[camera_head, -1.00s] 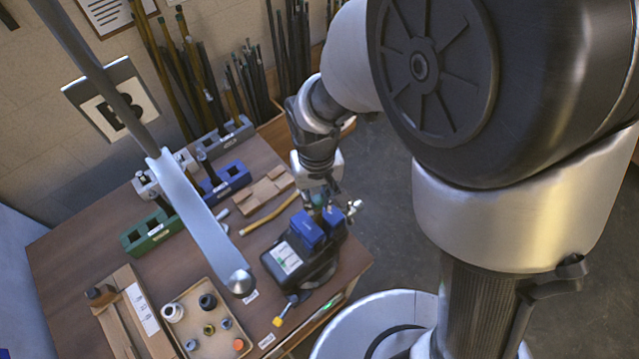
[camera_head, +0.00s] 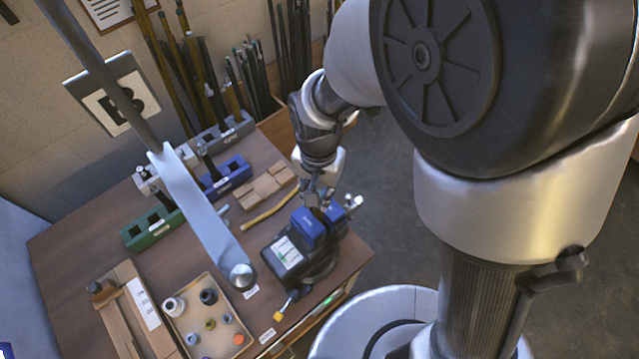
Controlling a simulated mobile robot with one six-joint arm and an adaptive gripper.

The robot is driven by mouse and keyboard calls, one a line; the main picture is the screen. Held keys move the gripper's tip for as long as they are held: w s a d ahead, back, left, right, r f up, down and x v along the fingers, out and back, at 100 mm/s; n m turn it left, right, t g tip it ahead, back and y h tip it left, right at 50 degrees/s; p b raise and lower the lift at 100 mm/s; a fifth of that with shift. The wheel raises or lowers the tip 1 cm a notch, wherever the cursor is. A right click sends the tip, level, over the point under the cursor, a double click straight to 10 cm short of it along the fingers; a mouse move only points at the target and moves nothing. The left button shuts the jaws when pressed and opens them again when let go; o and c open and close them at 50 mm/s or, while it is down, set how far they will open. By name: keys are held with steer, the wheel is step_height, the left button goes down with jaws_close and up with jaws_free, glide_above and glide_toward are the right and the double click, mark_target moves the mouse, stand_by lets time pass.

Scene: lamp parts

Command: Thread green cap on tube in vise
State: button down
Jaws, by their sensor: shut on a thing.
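The vise (camera_head: 285,252) with blue jaws (camera_head: 308,224) stands at the front right of the table. My gripper (camera_head: 321,203) points down right at the blue jaws, shut on a small part. The part is mostly hidden by the fingers; a green spot showed there a second ago, which fits the green cap. The tube in the vise is hidden behind the fingers and jaws. I cannot tell whether the cap touches the tube.
A tray (camera_head: 190,345) at the front left holds several small coloured caps. A pale lamp arm (camera_head: 195,208) crosses above the table.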

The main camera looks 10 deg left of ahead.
steer(key=shift+s+d+f, duration=0.1)
steer(key=shift+s+f, duration=0.05)
steer(key=shift+s, duration=0.05)
steer(key=m, duration=0.6)
steer(key=shift+m, duration=0.4)
steer(key=m+p, duration=0.1)
steer(key=m, duration=0.4)
steer(key=shift+f+m, duration=0.1)
steer(key=shift+m, duration=0.9)
steer(key=shift+m, duration=1.2)
steer(key=m, duration=0.4)
steer(key=shift+p, duration=0.3)
